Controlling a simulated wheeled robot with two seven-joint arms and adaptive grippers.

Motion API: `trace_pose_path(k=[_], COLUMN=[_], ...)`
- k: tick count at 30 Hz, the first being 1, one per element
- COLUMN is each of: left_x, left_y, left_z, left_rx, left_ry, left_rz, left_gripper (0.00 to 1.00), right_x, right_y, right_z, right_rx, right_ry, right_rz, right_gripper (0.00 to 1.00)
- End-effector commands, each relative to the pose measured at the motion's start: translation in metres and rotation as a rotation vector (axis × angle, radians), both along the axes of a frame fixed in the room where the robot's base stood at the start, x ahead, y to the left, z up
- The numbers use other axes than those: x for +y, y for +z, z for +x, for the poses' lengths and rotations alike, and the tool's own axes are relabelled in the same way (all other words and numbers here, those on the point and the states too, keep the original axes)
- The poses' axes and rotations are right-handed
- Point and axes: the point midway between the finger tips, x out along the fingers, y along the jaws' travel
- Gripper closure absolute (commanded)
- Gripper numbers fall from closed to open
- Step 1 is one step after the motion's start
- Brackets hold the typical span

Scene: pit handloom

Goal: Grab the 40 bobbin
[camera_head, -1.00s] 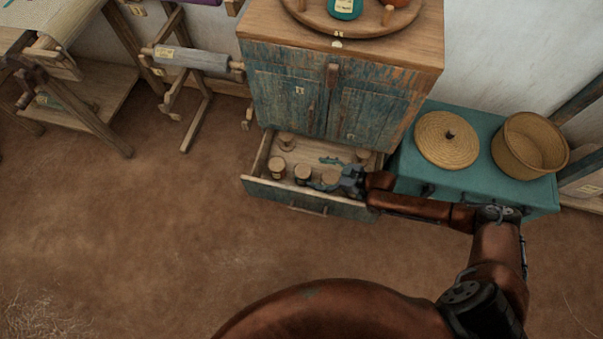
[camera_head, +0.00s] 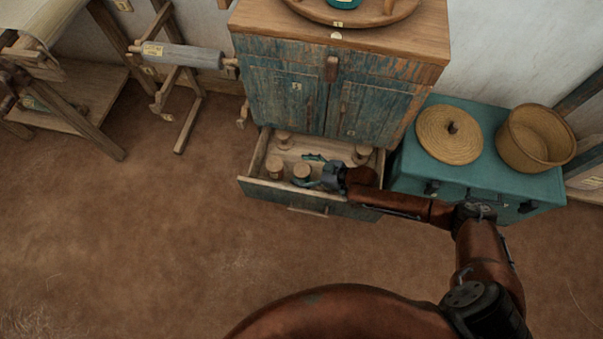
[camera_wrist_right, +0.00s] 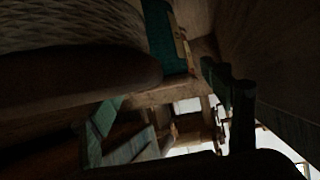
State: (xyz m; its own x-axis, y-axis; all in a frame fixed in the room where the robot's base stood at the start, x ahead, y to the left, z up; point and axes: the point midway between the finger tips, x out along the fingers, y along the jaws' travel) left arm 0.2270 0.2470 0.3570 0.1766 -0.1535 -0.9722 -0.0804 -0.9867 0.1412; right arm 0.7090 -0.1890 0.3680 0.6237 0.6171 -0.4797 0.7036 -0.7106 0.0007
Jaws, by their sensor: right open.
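The open drawer (camera_head: 262,187) holds several wooden bobbins. One bobbin (camera_head: 302,171) is at the front middle, another (camera_head: 275,167) is to its left, one (camera_head: 284,139) is at the back left and one (camera_head: 361,154) at the back right. No number can be read on them. My right gripper (camera_head: 310,171) is open, low over the drawer, with its fingers pointing left on the far and near sides of the front middle bobbin. Contact cannot be told. In the dark right wrist view, a pale wound surface (camera_wrist_right: 70,30) fills the upper left. My left gripper is out of view.
The worn blue cabinet (camera_head: 285,95) rises behind the drawer. A teal chest (camera_head: 480,180) at the right carries a round woven lid (camera_head: 449,135) and a basket (camera_head: 535,138). A wooden stand with a roller (camera_head: 182,56) is at the left. The brown floor (camera_head: 150,240) in front is clear.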

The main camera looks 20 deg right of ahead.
Motion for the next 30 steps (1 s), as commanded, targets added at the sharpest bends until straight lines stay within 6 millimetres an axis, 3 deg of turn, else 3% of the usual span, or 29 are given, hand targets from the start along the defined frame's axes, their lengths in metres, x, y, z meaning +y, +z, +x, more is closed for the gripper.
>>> trace_pose_path(k=[24, 30], left_x=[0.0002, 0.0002], left_y=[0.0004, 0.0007], left_z=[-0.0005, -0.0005], left_rx=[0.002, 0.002], left_ry=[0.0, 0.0], left_rz=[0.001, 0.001], left_gripper=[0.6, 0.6], right_x=[-0.0002, -0.0002], right_y=[0.0004, 0.0009], right_z=[-0.0003, -0.0004], right_rx=[0.0, -0.001], right_ry=[0.0, 0.0], right_rz=[0.001, 0.001], right_gripper=[0.8, 0.81])
